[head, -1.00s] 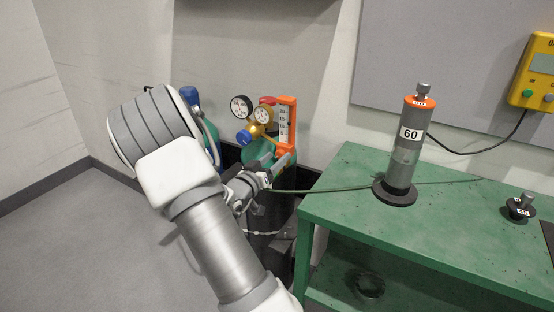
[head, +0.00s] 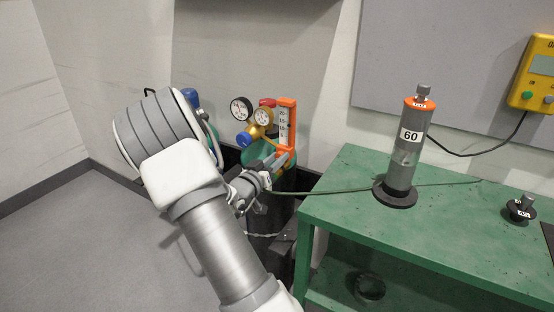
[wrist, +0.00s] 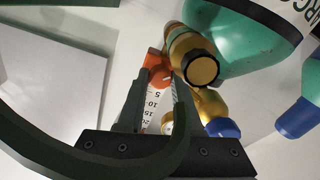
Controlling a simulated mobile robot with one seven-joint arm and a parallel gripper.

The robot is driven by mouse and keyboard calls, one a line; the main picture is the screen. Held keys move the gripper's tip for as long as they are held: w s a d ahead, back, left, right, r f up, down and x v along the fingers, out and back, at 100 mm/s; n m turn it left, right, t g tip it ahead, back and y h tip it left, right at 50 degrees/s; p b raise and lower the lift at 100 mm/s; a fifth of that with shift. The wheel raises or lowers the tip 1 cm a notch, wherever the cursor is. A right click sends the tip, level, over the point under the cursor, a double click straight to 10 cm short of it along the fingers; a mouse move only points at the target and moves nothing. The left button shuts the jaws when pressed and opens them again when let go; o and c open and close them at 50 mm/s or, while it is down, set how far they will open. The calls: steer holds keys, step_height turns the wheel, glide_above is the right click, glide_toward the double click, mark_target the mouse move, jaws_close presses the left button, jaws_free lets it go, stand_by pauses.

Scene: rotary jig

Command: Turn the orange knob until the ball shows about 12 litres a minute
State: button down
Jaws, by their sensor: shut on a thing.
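In the wrist view the scale (wrist: 152,103) shows 5, 10, 15 and 20, partly covered by my fingers. I cannot make out the ball or its reading in either view. The orange knob (wrist: 155,68) shows between my fingertips in the wrist view. My gripper (head: 281,160) is at the foot of the flowmeter and is shut on the knob; it also shows in the wrist view (wrist: 157,78). In the head view my fingers hide most of the knob.
A brass regulator (head: 263,117) with two round gauges and a blue knob (head: 244,140) sits close left of the flowmeter. A green hose (head: 330,191) runs to the green bench (head: 345,220). A grey cylinder marked 60 (head: 405,165) stands on the bench.

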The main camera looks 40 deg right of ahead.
steer(key=m+b, duration=0.2)
steer(key=shift+f+m+b, duration=0.25)
steer(key=shift+m+b, duration=0.05)
steer(key=shift+b, duration=0.05)
steer(key=shift+r+m+b, duration=0.2)
steer(key=shift+m+b, duration=0.4)
steer(key=shift+m, duration=0.3)
steer(key=c, duration=0.6)
jaws_free()
steer(key=shift+a, duration=0.15)
steer(key=p+v, duration=0.3)
steer(key=v, duration=1.4)
steer(key=shift+s+a, duration=0.1)
steer(key=shift+s, duration=0.1)
